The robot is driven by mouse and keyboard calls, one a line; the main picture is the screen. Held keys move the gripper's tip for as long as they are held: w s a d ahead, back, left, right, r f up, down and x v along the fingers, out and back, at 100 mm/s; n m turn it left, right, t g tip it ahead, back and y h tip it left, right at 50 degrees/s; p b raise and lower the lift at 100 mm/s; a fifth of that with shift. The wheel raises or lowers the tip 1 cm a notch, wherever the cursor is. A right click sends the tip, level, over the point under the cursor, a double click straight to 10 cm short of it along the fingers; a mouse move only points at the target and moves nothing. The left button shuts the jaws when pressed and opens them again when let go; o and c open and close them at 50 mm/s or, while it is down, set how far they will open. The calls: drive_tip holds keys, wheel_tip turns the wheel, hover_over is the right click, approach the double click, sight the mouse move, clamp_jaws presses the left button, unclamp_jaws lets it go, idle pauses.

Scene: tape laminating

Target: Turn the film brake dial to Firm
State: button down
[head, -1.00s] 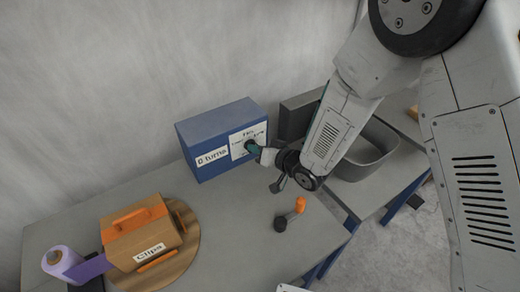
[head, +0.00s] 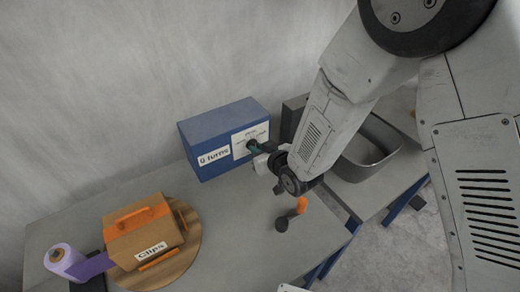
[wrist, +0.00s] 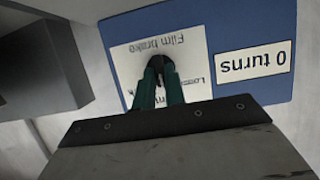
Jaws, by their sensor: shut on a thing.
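A blue box (head: 215,177) stands at the back of the bench. On its front are a "0 turns" label (head: 214,157) and, to the right, a white film brake panel (head: 258,133). In the wrist view the panel (wrist: 135,68) reads upside down, with "Film brake" and part of "Loose" legible. A dark dial (wrist: 161,64) sits at the panel's middle. My gripper (wrist: 160,80) is shut on the dial, with its green fingers on either side of it. The fingers cover much of the dial and the rest of the panel's wording, so its pointer setting cannot be read.
A box labelled "Clips" (head: 150,252) with orange parts sits on a round wooden board (head: 190,240), beside a purple film roll (head: 62,259). An orange-and-black crank-like part (head: 291,213) lies in front. A grey bin (head: 365,165) stands right, behind my arm.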

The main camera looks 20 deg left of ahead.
drive_tip(key=shift+a+r, duration=0.1)
drive_tip(key=shift+a, duration=0.05)
drive_tip(key=c, duration=1.5)
unclamp_jaws()
drive_tip(key=shift+o, duration=0.2)
drive_tip(key=v, duration=0.8)
drive_tip(key=shift+w, duration=0.15)
